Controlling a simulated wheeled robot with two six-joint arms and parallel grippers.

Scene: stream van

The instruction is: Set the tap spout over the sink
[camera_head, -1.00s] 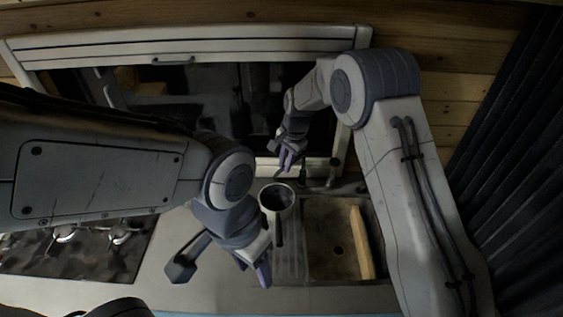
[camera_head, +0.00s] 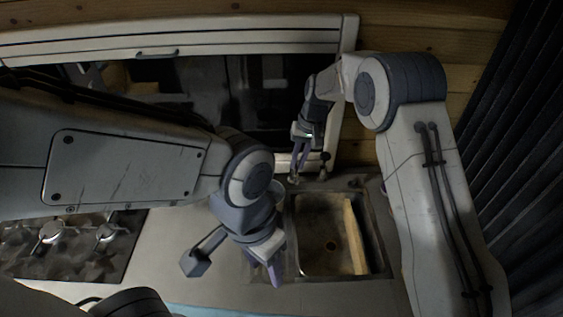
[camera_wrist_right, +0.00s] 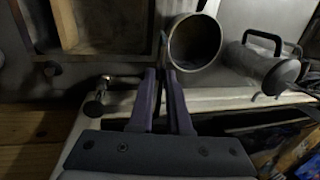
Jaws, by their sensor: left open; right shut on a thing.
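The sink (camera_head: 318,268) is a dark square basin right of centre in the head view, and a corner of it shows at top left of the right wrist view. The tap (camera_head: 325,158) stands behind its rear edge; it also shows in the wrist view (camera_wrist_right: 96,107), its spout (camera_wrist_right: 128,79) running towards my fingers. My right gripper (camera_head: 299,160) is shut on the spout near the sink's rear left corner. The spout's end is mostly hidden by the fingers. My left gripper (camera_head: 270,264) is open and empty, left of the sink.
A wooden board (camera_head: 354,237) stands in the sink's right side. A metal pot (camera_wrist_right: 195,42) is beside my right fingers; my left arm mostly hides it in the head view. A kettle (camera_wrist_right: 262,66) is farther right. A stove (camera_head: 75,245) is at left, a window behind.

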